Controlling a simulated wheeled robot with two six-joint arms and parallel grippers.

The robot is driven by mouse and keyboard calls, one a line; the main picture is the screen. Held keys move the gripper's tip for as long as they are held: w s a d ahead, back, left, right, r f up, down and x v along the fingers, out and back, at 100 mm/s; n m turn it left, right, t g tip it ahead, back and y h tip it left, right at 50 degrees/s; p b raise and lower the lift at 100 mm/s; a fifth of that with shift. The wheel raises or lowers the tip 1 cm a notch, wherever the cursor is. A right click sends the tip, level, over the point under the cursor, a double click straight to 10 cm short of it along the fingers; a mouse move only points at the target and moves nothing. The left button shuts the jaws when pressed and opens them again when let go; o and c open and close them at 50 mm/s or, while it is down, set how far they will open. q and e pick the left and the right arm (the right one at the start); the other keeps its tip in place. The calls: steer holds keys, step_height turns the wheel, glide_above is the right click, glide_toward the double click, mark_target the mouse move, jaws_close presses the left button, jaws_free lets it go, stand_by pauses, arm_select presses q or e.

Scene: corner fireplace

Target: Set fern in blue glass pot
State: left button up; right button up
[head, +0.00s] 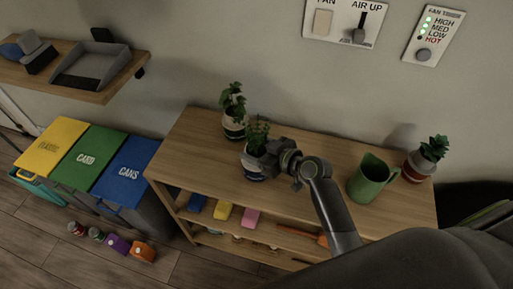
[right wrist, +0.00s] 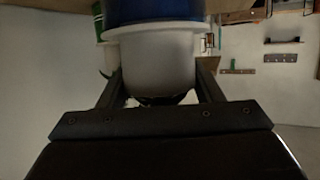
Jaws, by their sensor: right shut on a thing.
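My right gripper (head: 268,158) is at the front plant on the wooden shelf unit. The fern (head: 257,132) has green leaves rising beside the gripper. In the right wrist view the fingers are shut on both sides of a white pot (right wrist: 157,65). A deep blue glass-like band (right wrist: 155,11) with a wider white edge lies directly against it at the picture's top. In the head view the blue part (head: 254,177) shows low, near the shelf top. I cannot tell whether the white pot is inside the blue one or just touching it. My left gripper is not in view.
A second potted plant (head: 233,125) stands close behind. A green jug (head: 371,180) and a plant in a red and white pot (head: 419,167) stand to the right on the wooden top (head: 310,165). Coloured blocks lie on the lower shelf. Free wood lies between gripper and jug.

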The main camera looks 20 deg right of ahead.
steer(key=shift+f, duration=0.15)
steer(key=o, duration=0.8)
steer(key=shift+o, duration=0.2)
steer(key=b+v, duration=0.3)
steer(key=v, duration=1.4)
steer(key=shift+s, duration=0.25)
